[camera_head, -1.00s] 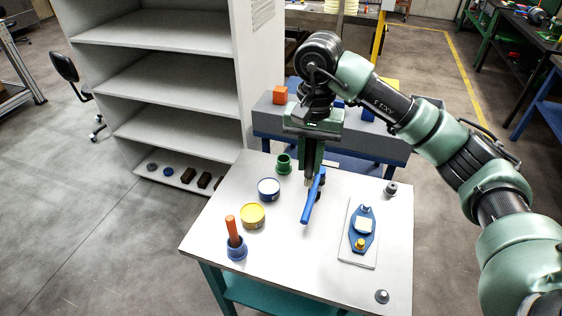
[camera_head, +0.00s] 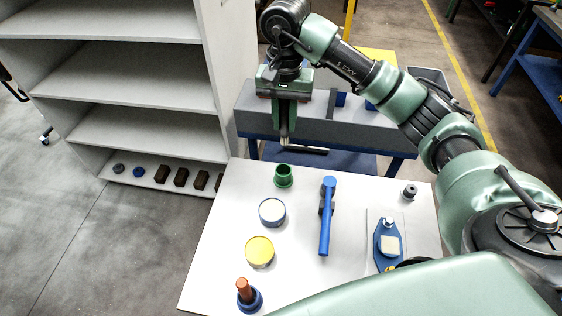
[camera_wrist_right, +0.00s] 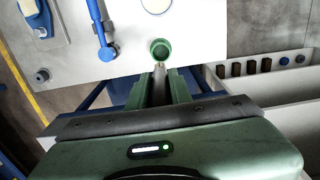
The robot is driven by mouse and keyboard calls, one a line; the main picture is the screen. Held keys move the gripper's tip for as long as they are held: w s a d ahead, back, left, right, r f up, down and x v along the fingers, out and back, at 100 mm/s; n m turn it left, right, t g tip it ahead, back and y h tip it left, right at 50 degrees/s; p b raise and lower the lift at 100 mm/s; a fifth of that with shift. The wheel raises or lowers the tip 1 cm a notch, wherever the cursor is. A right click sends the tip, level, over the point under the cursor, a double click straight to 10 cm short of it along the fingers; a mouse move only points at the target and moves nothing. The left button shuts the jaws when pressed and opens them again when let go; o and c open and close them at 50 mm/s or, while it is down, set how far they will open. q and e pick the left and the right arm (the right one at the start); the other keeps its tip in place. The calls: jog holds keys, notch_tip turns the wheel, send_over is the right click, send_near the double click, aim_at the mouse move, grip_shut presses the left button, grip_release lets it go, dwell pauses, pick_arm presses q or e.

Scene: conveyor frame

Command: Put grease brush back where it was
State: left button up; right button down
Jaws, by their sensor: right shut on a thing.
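My right gripper (camera_head: 285,136) points down beyond the table's far edge, just behind the green cup (camera_head: 284,177). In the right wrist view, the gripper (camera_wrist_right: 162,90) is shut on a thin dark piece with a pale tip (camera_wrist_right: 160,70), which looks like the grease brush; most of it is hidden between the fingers. Its tip lines up with the green cup (camera_wrist_right: 160,48) in that view, but I cannot tell the gap. The green cup looks empty. A blue cup (camera_head: 256,302) at the near left holds an orange-brown handle (camera_head: 244,288). My left gripper is not in view.
On the white table (camera_head: 228,215) are a white-topped tin (camera_head: 272,211), a yellow tin (camera_head: 259,251), a blue-handled tool (camera_head: 325,230), a blue fixture (camera_head: 380,255) and a small grey knob (camera_head: 409,192). A shelf unit (camera_head: 130,60) stands left. A grey conveyor (camera_head: 345,132) lies behind.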

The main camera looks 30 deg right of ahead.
aim_at(284, 135)
jog(key=f, duration=0.2)
jog(key=shift+s+f+p, duration=0.2)
jog(key=shift+f+p, duration=0.1)
jog(key=shift+p, duration=0.05)
jog(key=f, duration=0.2)
jog(key=f+p, duration=0.1)
jog(key=f, duration=0.1)
jog(key=shift+w+f, duration=0.2)
jog(key=shift+f, duration=0.2)
notch_tip(284, 135, down, 8)
jog(key=shift+w+f+p, duration=0.1)
jog(key=shift+w+p, duration=0.05)
jog(key=shift+p, duration=0.65)
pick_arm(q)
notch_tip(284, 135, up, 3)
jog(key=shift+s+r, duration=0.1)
pick_arm(e)
jog(key=shift+f, duration=0.15)
jog(key=c, duration=1.3)
grip_release()
